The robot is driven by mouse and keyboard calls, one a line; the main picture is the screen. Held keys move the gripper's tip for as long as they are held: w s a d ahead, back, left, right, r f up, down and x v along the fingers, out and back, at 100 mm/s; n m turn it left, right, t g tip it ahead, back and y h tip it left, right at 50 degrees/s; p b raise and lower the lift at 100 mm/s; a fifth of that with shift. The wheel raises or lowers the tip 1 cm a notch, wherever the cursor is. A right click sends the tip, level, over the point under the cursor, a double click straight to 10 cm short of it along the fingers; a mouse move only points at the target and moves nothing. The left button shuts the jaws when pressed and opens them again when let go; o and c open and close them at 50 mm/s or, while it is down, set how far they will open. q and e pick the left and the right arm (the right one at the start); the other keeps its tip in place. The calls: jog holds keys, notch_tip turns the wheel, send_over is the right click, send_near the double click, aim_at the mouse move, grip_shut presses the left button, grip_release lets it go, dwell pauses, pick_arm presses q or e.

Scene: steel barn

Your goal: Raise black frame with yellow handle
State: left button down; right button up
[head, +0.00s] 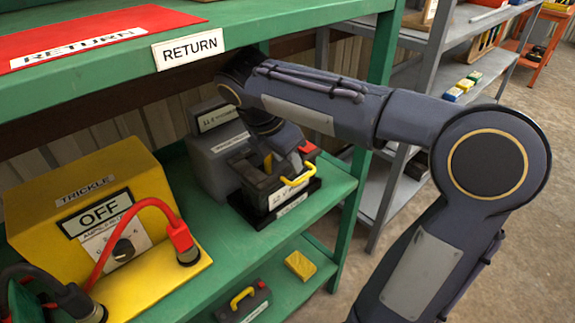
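A black, box-like frame (262,193) with a yellow handle (297,179) stands on the middle green shelf, in a low black tray (307,195) with a white label. A red cap (307,147) shows at its back right corner. My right gripper (287,166) points down over the top of this frame, close to the handle. Its fingertips are dark against the black frame, so I cannot tell whether they are open or shut, or whether they touch it. My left gripper is not in view.
A yellow trickle box (90,190) marked OFF stands left, with a red lead and clamp (181,237). A grey unit (213,150) stands behind the frame. The upper shelf (290,15) marked RETURN overhangs. Another black item with a yellow handle (243,306) is on the lower shelf.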

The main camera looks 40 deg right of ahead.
jog(key=shift+x, duration=0.9)
jog(key=shift+c, duration=0.2)
grip_shut()
jog(key=c, duration=0.7)
grip_release()
